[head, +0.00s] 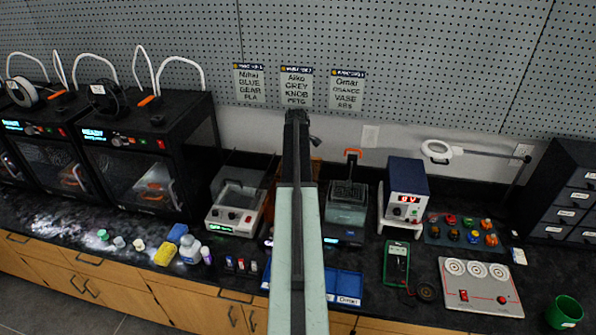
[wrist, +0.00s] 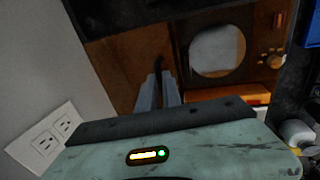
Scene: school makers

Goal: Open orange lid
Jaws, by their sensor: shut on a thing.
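An orange-brown lid or panel (wrist: 125,65) shows at the top of the wrist view. Beside it is an orange-brown front with a round pale window (wrist: 218,50) and small knobs. My gripper (wrist: 158,80) is shut on a thin dark piece that looks like a handle against the orange panel. The exact grip is dim. In the head view my arm covers most of this unit; only an orange edge (head: 316,167) shows beside the arm. My gripper cannot be made out there.
A grey-white machine (head: 236,203) stands left of my arm. A grey unit with an orange handle (head: 346,205) and a blue power supply (head: 405,190) stand right. A wall outlet (wrist: 48,140) is near my wrist. Blue trays (head: 347,285) lie at the bench front.

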